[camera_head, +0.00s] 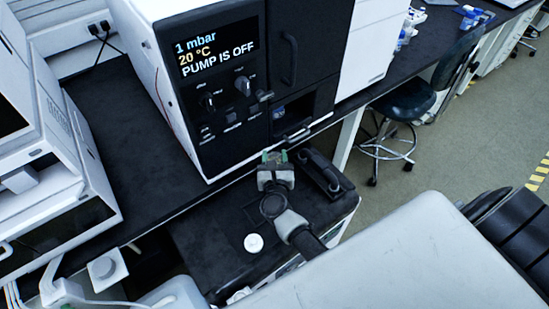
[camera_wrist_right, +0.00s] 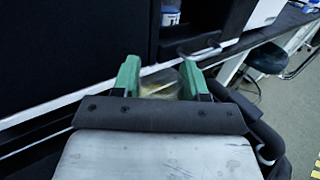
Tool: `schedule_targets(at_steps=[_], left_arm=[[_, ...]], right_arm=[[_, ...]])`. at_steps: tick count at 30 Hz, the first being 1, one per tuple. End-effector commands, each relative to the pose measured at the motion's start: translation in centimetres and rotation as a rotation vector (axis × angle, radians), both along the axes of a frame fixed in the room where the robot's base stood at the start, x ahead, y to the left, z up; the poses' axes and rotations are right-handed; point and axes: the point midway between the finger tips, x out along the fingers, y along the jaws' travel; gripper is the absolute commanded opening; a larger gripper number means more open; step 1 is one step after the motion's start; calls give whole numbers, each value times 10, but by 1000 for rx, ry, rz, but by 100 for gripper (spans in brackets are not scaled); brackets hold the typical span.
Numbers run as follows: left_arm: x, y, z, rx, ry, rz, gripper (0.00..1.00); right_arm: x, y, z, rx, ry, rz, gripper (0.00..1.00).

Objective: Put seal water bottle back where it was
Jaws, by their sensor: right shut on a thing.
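The open bay (camera_head: 296,110) low in the stack's dark front is just beyond the gripper. A bottle with a white and blue label (camera_wrist_right: 171,14) stands inside that bay. My left gripper is not in view.
The black bench (camera_head: 135,135) runs under the stack, with a white instrument (camera_head: 65,150) at left. The dark cart top (camera_head: 205,245) carries a round white cap-like thing (camera_head: 254,243) and a black handle (camera_head: 325,175). A stool (camera_head: 400,105) stands at right on open floor.

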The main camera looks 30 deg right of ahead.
Motion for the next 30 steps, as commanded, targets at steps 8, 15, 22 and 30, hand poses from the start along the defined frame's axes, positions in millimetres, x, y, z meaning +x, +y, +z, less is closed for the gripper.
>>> schedule_targets(at_steps=[8, 15, 22, 30], left_arm=[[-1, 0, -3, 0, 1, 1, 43], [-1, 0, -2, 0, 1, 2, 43], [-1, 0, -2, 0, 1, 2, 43], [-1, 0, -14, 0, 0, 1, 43]], right_arm=[[0, 0, -2, 0, 1, 0, 69], [0, 0, -2, 0, 1, 0, 69], [-18, 9, -2, 2, 4, 2, 69], [-72, 34, -3, 2, 4, 0, 69]])
